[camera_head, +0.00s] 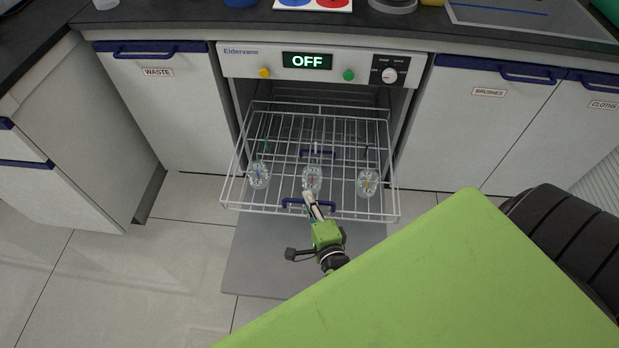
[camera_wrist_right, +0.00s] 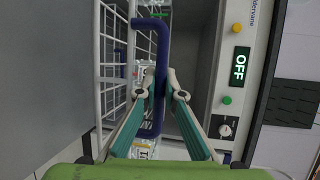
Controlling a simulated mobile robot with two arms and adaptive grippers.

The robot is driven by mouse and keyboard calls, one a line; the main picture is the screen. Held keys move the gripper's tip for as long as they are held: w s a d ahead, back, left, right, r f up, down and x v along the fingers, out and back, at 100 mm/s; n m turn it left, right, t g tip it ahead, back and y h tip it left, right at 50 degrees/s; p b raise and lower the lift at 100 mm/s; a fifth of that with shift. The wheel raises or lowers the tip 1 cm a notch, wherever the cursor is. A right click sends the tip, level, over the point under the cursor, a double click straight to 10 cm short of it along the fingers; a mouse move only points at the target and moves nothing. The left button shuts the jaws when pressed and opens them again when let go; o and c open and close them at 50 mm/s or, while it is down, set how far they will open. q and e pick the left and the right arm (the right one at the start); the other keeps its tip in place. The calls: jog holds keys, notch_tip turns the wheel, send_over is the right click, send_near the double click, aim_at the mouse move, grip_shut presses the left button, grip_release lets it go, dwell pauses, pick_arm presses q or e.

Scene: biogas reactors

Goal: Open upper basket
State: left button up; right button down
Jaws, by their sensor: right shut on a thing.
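The upper basket (camera_head: 388,150) is a white wire rack, pulled well out of the dishwasher (camera_head: 322,68) over its lowered grey door (camera_head: 265,255). Its blue handle (camera_head: 292,202) is at the front edge. My right gripper (camera_head: 311,205) is shut on this handle, and the wrist view shows the fingers (camera_wrist_right: 160,82) closed around the blue bar (camera_wrist_right: 163,45). Several clear glass items, one of them this glass (camera_head: 258,175), stand in the basket near its front. A second blue handle (camera_head: 318,153) shows below, through the wires. My left gripper is not in view.
The dishwasher panel reads OFF. Closed cabinets labelled WASTE (camera_head: 157,110) and BRUSHES (camera_head: 480,120) flank it. The dark counter (camera_head: 215,20) above holds several items. Tiled floor (camera_head: 120,270) is free to the left of the open door.

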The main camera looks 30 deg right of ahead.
jog(key=shift+a, duration=0.1)
jog(key=c, duration=2.4)
grip_release()
jog(key=v, duration=1.2)
